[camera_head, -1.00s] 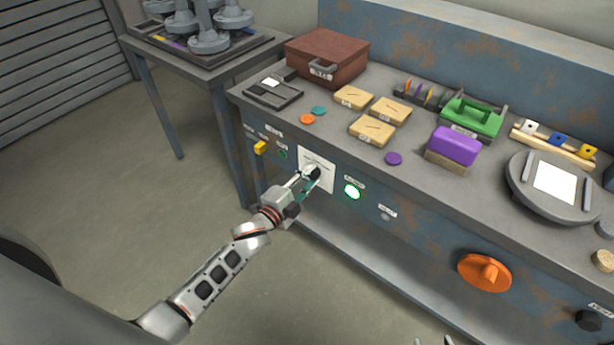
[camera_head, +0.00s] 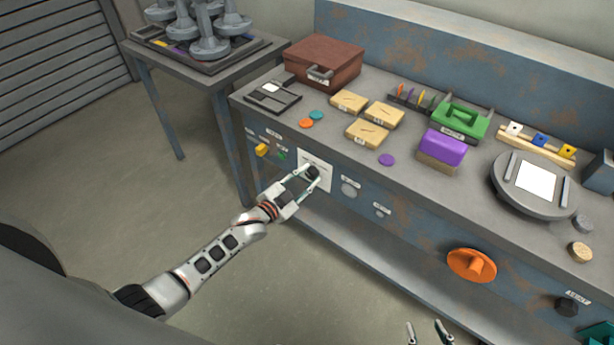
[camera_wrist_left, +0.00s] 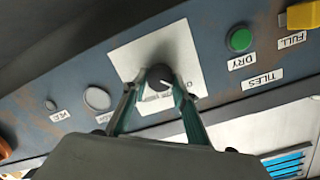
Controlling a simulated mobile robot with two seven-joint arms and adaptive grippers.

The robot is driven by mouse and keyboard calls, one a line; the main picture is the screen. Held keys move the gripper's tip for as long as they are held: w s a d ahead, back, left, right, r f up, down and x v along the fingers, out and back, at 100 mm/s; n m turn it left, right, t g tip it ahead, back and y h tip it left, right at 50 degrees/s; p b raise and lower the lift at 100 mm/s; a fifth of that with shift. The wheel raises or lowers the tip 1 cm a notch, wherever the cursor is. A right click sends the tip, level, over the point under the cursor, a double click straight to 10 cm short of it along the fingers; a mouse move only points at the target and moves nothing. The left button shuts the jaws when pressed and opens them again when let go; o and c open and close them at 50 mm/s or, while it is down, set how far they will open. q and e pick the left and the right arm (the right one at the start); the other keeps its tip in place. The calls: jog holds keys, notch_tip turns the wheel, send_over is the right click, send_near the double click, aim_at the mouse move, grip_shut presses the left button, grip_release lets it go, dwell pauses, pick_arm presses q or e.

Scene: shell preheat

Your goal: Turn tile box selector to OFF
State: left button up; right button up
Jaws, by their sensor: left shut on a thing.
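The selector, a round black knob (camera_head: 312,172) with a white pointer line, sits on a white plate (camera_head: 326,182) on the bench's front panel. It also shows in the left wrist view (camera_wrist_left: 158,77), where the plate's lettering is mostly hidden or too small to read. My left gripper (camera_head: 310,176) is shut on the knob, with one finger at each side of it (camera_wrist_left: 159,92). A round lamp (camera_head: 349,189) right of the plate is pale and unlit. My right gripper (camera_head: 427,331) shows only its fingertips at the bottom edge, apart and empty.
Left of the plate are a yellow switch (camera_head: 262,150) and a green button (camera_wrist_left: 239,39). An orange handle (camera_head: 472,265) and a dark knob (camera_head: 567,306) protrude further right. The bench top (camera_head: 400,170) holds boxes, tiles and discs. Open floor lies in front.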

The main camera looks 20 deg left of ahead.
dwell(0.5)
pick_arm(q)
jog(key=o, duration=1.1)
jog(key=v, duration=1.2)
jog(key=shift+a, duration=0.1)
